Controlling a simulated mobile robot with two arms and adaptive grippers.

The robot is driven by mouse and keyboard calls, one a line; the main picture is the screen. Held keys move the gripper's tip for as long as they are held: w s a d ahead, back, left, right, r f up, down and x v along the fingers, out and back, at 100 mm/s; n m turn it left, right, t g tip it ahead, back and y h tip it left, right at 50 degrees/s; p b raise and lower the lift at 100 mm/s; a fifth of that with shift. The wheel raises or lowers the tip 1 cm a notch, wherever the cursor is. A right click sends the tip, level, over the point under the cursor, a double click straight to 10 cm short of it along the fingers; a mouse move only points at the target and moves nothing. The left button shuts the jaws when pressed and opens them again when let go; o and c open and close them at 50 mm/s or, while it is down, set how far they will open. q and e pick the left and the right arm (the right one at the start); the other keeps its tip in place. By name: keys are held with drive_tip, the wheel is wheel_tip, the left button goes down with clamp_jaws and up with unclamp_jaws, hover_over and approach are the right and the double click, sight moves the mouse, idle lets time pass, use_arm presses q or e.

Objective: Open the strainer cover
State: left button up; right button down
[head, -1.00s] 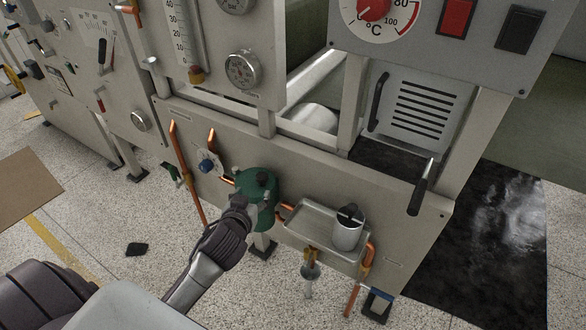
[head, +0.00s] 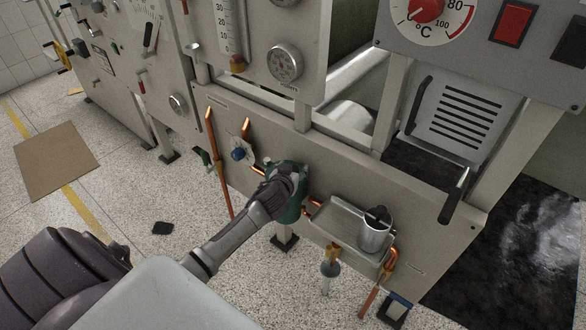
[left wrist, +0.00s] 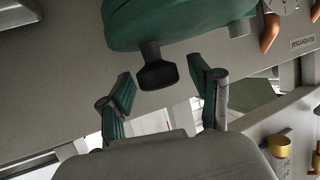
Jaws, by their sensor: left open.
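A green vessel (head: 290,209), which looks like the strainer, sits on copper piping at the front of the grey panel. My left gripper (head: 289,178) is at its top and hides much of the lid in the head view. In the left wrist view the green vessel (left wrist: 180,25) fills the upper part, and a black knob (left wrist: 157,72) juts from it. The open fingers of my left gripper (left wrist: 163,84) stand on either side of the knob, with gaps visible. I cannot tell how deep the knob sits between them. My right gripper is not in view.
To the right, a metal tray (head: 334,224) holds a metal cup (head: 375,236) with a black top. Copper pipes (head: 218,165) and a blue knob (head: 238,154) are close on the left. A black lever (head: 454,197) sticks out at the right.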

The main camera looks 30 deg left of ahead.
use_arm(q)
clamp_jaws()
idle(0.3)
drive_tip(key=shift+s, duration=0.15)
